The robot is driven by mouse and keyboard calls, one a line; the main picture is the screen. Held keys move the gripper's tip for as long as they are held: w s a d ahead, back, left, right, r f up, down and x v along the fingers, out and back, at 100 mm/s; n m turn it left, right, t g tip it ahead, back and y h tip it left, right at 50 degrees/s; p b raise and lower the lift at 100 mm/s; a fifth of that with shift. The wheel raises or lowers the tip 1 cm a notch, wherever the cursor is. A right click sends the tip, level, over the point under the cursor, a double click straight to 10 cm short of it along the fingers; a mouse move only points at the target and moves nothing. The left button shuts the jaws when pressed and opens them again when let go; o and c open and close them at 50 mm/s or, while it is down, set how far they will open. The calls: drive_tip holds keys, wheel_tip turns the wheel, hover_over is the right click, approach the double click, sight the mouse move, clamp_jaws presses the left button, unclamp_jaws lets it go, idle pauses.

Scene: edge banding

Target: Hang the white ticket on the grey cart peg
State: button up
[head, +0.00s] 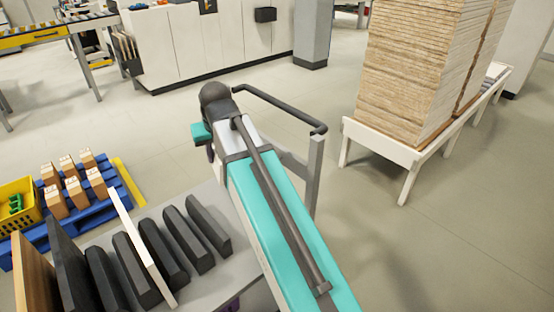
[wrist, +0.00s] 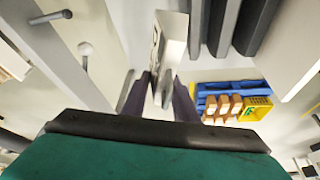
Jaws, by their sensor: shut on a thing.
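In the wrist view my gripper (wrist: 161,82) is shut on the white ticket (wrist: 174,36), which extends up the picture beyond the fingertips. Dark marks show on its left side. A short grey peg with a round end (wrist: 85,50) stands out left of the gripper, apart from the ticket. A darker grey bar (wrist: 50,17) lies further up and left; I cannot tell whether it is a peg or part of the handle. In the head view the grey cart (head: 210,285) is at lower left. My arm hides the gripper and ticket there.
Several dark slabs (head: 137,270) stand upright on the cart, beside a thin white board (head: 142,245). The dark cart handle (head: 280,108) rises behind my arm. A blue pallet (head: 85,212) with boxes and a yellow crate (head: 18,207) is left. A panel stack (head: 415,75) stands right.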

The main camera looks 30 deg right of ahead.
drive_tip(key=shift+a, duration=0.1)
drive_tip(key=shift+r, duration=0.1)
drive_tip(key=shift+s+r+p, duration=0.1)
drive_tip(key=shift+r+p, duration=0.05)
drive_tip(key=shift+p, duration=0.2)
drive_tip(key=w+d+p+v, duration=0.1)
drive_tip(key=p+v, duration=1.6)
drive_tip(key=p, duration=0.6)
drive_tip(key=shift+d+r, duration=0.2)
drive_tip(key=shift+r, duration=0.4)
